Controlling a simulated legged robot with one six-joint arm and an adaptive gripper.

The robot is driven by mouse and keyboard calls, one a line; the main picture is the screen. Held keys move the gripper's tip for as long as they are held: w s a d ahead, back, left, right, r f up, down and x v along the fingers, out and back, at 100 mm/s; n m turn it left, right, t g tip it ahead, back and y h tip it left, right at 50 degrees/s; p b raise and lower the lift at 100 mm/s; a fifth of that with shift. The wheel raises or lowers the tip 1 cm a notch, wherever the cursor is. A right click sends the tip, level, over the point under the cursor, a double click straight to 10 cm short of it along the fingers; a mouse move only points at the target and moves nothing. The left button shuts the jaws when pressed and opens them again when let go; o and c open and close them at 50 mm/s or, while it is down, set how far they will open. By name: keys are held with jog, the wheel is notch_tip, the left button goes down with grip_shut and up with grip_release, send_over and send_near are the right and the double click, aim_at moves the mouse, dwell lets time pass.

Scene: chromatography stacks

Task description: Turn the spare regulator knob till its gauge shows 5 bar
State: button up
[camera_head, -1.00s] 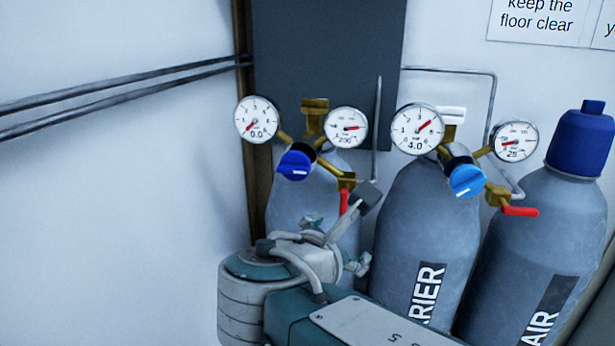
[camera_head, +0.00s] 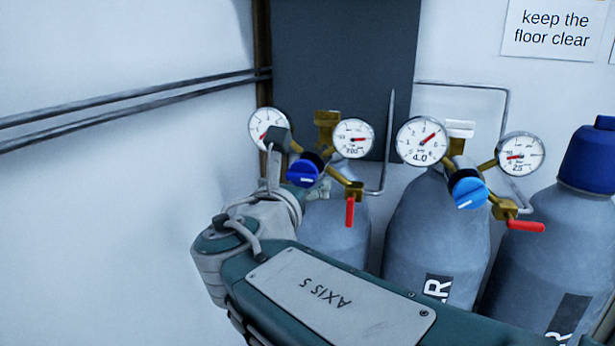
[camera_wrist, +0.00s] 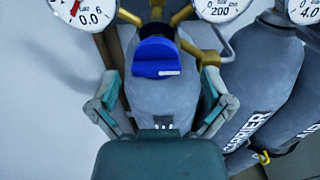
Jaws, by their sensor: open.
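The left regulator has a dark blue knob (camera_head: 304,171) with a white mark; no label in view names it as the spare. The knob also shows in the wrist view (camera_wrist: 154,58). Its left gauge (camera_wrist: 83,10) reads 0.0 in the wrist view; in the head view this gauge (camera_head: 264,122) is partly covered by a finger of mine. Its right gauge (camera_head: 353,138) reads about 200. My gripper (camera_wrist: 160,82) is open and empty, with one finger on each side below the knob in the wrist view. I see no contact with the knob.
Right of it, a second regulator has a light blue knob (camera_head: 469,189), a gauge (camera_head: 422,142) at 4.0 and another gauge (camera_head: 520,155) at 25. The CARRIER cylinder (camera_head: 437,225) stands right; a wall (camera_head: 120,220) bounds the left.

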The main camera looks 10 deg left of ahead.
jog(key=shift+w+d, duration=0.25)
jog(key=shift+w, duration=0.5)
jog(key=shift+w+a+f, duration=0.1)
jog(key=shift+a, duration=0.75)
jog(key=c, duration=0.4)
jog(key=shift+d, duration=0.15)
jog(key=c, duration=0.5)
jog(key=shift+d, duration=0.4)
jog(key=shift+c, duration=1)
jog(key=o, duration=1.1)
jog(key=shift+a, duration=0.25)
